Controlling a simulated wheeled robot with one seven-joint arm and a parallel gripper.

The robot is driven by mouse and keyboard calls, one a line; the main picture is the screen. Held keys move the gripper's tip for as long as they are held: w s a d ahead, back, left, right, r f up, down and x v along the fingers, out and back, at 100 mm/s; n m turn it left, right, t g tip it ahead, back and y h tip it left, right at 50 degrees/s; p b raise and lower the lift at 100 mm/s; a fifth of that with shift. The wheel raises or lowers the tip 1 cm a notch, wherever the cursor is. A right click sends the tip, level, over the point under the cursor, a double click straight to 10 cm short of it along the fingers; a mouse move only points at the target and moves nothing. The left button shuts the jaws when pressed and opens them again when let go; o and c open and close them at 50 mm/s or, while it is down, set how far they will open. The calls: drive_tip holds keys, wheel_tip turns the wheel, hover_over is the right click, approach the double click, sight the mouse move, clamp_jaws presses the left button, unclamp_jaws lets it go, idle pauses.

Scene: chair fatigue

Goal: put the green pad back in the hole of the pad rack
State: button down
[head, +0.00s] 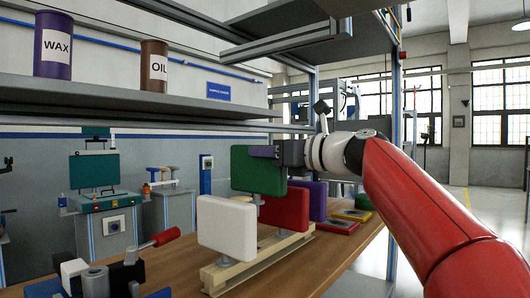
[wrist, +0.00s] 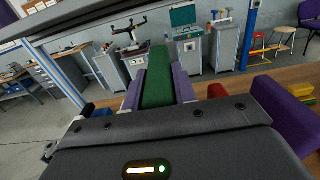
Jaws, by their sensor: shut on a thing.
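The green pad (head: 258,172) is upright in my gripper (head: 264,152), which is shut on its upper part. In the wrist view the green pad (wrist: 158,82) lies between the two purple fingers. The pad rack (head: 258,264) is a pale rail on the wooden bench. It bears a white pad (head: 226,226) at the near end, a red pad (head: 287,209) and a purple pad (head: 317,198) behind it. The green pad stands higher than these, between the white and red pads. The hole and the lower end of the green pad's stem are hidden behind the white pad.
A shelf (head: 140,97) above holds a purple WAX can (head: 53,47) and a brown OIL can (head: 153,64). A red-handled tool (head: 160,240) is at the left of the bench (head: 335,255). Flat red and yellow items (head: 345,220) lie beyond the rack.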

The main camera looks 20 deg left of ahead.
sight(267, 179)
drive_tip(key=shift+f+b, duration=2.05)
drive_tip(key=shift+f, duration=0.85)
drive_tip(key=shift+p, duration=0.75)
drive_tip(key=shift+f+b, duration=1.5)
drive_tip(key=shift+f, duration=0.55)
drive_tip(key=c, duration=1)
unclamp_jaws()
drive_tip(key=shift+c, duration=0.2)
drive_tip(key=v, duration=0.7)
drive_tip(key=shift+s+d+b, duration=0.2)
drive_tip(key=shift+d+b, duration=0.2)
